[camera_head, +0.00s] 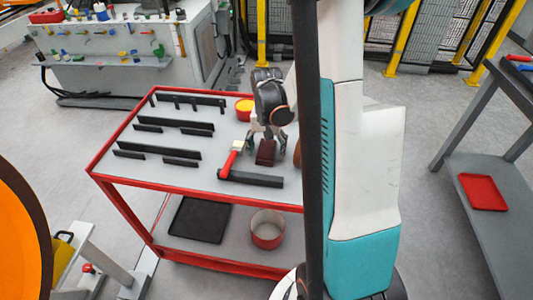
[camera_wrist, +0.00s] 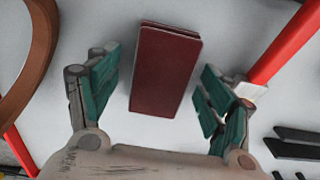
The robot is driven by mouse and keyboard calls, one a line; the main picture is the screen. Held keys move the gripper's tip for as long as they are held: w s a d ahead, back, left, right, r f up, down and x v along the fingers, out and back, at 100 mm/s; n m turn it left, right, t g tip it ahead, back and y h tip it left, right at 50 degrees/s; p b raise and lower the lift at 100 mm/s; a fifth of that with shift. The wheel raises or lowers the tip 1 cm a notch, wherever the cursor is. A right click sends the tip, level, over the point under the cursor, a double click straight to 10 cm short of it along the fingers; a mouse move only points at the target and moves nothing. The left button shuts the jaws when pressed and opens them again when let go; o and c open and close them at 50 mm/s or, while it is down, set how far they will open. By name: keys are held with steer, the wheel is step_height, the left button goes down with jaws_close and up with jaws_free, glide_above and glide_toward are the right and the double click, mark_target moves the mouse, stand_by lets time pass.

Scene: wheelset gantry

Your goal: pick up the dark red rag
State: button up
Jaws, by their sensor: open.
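The dark red rag (camera_head: 266,152) lies on the grey top of the red-edged cart (camera_head: 190,181). In the wrist view the rag (camera_wrist: 166,70) is a folded, flat rectangle, a little tilted, in the upper middle. My gripper (camera_head: 268,143) is over the rag at the right part of the cart top. In the wrist view its two green-padded fingers (camera_wrist: 157,88) are spread wide, one on each side of the rag's near part. There is a gap on both sides, and the gripper is open and empty. Its height above the top is hard to tell.
A red-handled brush-like tool (camera_head: 229,163) lies close to the left of the rag, beside a black bar (camera_head: 251,179). Several black racks (camera_head: 160,148) stand on the left of the cart top. A red tin with yellow contents (camera_head: 244,108) stands behind.

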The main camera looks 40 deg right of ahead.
mark_target(266, 147)
steer(key=shift+c, duration=0.5)
steer(key=c, duration=1)
steer(key=shift+c, duration=0.2)
steer(key=shift+r, duration=0.15)
step_height(266, 147, up, 20)
steer(key=p, duration=0.7)
